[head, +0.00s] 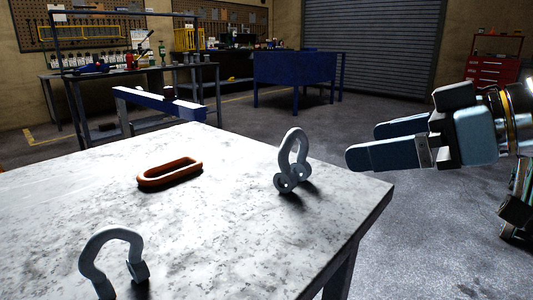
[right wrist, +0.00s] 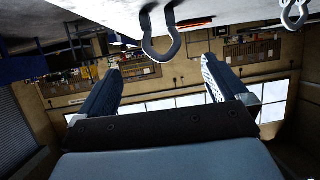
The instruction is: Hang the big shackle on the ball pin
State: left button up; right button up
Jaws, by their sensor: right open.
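A grey shackle (head: 293,160) stands upright near the right edge of the table, its eyes down on the top; it also shows in the right wrist view (right wrist: 160,45). A second grey shackle (head: 113,236) stands at the front left, partly cut off by the frame edge; it shows in the right wrist view too (right wrist: 293,14). I cannot tell surely which is the big one. A ball pin is not clearly recognisable. My right gripper (head: 362,144) is open and empty, right of the first shackle and apart from it, beyond the table edge. My left gripper is out of view.
An orange-red oblong link (head: 170,173) lies on the pale speckled table (head: 225,225). A blue beam (head: 158,104) with a small dark upright part stands behind the table. A blue bench (head: 298,68) and red tool cabinet (head: 492,71) are farther back. Open floor lies right of the table.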

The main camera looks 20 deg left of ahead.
send_near(294, 156)
jog(key=a, duration=0.2)
jog(key=a+f, duration=0.1)
jog(key=shift+s+a, duration=0.15)
jog(key=shift+s, duration=0.15)
jog(key=shift+r+x, duration=0.2)
jog(key=shift+x, duration=1.15)
jog(key=shift+r+x, duration=0.25)
jog(key=shift+x, duration=1.1)
jog(key=shift+a, duration=0.2)
jog(key=c, duration=1.3)
